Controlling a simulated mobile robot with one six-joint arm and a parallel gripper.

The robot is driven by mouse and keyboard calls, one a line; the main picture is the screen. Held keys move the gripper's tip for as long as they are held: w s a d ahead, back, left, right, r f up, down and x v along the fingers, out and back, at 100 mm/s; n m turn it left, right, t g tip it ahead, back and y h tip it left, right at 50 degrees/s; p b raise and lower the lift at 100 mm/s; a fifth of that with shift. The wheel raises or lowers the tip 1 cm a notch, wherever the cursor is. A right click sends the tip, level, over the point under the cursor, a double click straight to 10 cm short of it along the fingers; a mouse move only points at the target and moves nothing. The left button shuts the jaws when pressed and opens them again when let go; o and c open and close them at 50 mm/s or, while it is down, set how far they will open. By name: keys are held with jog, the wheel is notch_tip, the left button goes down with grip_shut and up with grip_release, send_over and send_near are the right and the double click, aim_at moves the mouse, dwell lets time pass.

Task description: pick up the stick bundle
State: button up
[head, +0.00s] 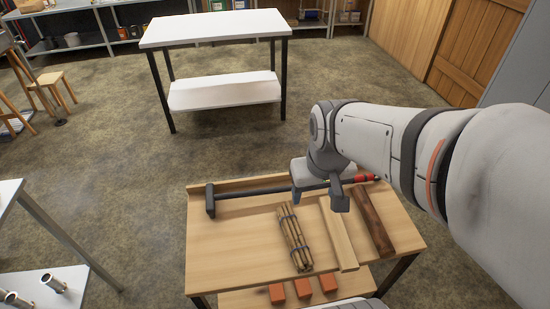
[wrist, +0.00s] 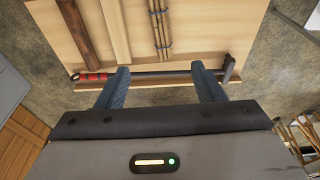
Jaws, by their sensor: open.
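The stick bundle (head: 295,238) lies on the wooden table (head: 230,250), in the middle, bound with dark bands. It also shows in the wrist view (wrist: 160,25), at the top between my finger lines. My gripper (head: 318,193) is open and empty above the back part of the table, behind the bundle in the head view. In the wrist view its two blue-grey fingers (wrist: 162,85) are spread apart, short of the bundle. The near end of the bundle is cut off in the wrist view.
A pale plank (head: 338,235) and a dark brown log (head: 373,222) lie right of the bundle. Orange blocks (head: 302,288) sit on the lower shelf. Left of the bundle the tabletop is clear.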

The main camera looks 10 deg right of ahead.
jog(key=o, duration=0.4)
jog(key=shift+g, duration=0.7)
jog(key=w+f+b, duration=0.2)
jog(key=f, duration=0.3)
jog(key=w+f+b, duration=0.1)
jog(key=w+f, duration=0.2)
jog(key=f, duration=0.3)
jog(key=w+f+b, duration=0.2)
jog(key=w+f, duration=0.1)
jog(key=f, duration=0.2)
jog(key=shift+f+b, duration=0.2)
jog(key=shift+b, duration=0.15)
jog(key=b, duration=0.3)
send_over(294, 232)
jog(key=shift+n+g, duration=0.4)
jog(key=f, duration=1)
jog(key=shift+d+f, duration=0.15)
jog(key=shift+d, duration=0.15)
jog(key=shift+a+f+b, duration=0.15)
jog(key=shift+f+b, duration=0.15)
jog(key=shift+f, duration=1.85)
jog(key=shift+a+f+b, duration=0.1)
jog(key=shift+f+b, duration=0.15)
jog(key=shift+f, duration=1.9)
